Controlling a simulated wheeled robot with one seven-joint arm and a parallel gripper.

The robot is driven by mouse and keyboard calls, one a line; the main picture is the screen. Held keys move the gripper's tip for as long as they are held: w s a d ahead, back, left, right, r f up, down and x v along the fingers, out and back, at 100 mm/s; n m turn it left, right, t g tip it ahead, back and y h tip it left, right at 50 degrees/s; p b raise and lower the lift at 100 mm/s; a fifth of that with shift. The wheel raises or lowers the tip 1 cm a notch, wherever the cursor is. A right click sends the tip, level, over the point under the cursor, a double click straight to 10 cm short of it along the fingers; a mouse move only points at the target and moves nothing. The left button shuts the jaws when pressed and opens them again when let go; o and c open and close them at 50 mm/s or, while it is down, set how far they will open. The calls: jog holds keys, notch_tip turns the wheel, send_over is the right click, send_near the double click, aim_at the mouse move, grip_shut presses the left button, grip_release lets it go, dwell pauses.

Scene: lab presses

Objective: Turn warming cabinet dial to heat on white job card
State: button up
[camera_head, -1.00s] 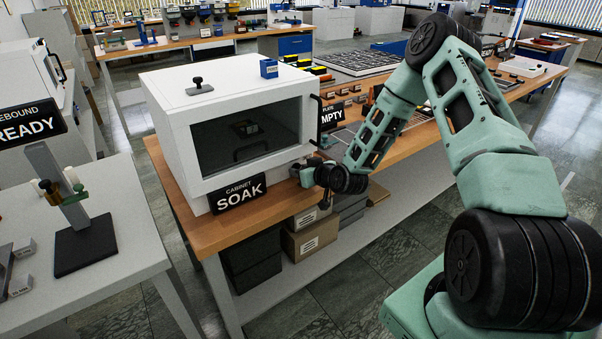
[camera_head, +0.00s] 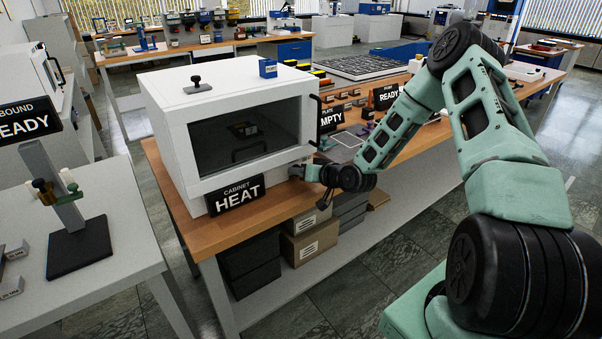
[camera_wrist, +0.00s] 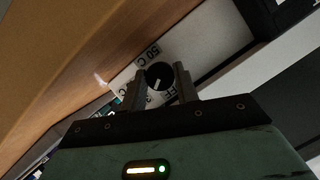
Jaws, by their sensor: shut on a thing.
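The white warming cabinet (camera_head: 172,125) stands on the wooden bench, its dark-windowed door shut. The black sign on its front (camera_head: 237,194) reads "CABINET HEAT". My gripper (camera_head: 302,172) is at the lower right of the cabinet front. In the wrist view the round black dial (camera_wrist: 159,76) with a white pointer mark sits between the fingers of my gripper (camera_wrist: 161,84), which is shut on it. The dial plate (camera_wrist: 140,58) shows "50 C" and part of "OFF"; the fingers hide other markings. I cannot make out a white job card.
A blue box (camera_head: 268,68) and a black-knobbed part (camera_head: 196,84) are on the cabinet's top. Signs reading "EMPTY" (camera_head: 331,117) and "READY" (camera_head: 387,96) stand farther along the bench. Boxes (camera_head: 308,243) lie on the shelf below. A grey table (camera_head: 115,240) is at the left.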

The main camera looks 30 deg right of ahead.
jog(key=o, duration=1)
jog(key=shift+c, duration=0.2)
jog(key=shift+d, duration=0.1)
jog(key=b+v, duration=0.2)
jog(key=v, duration=1.5)
jog(key=shift+s, duration=0.2)
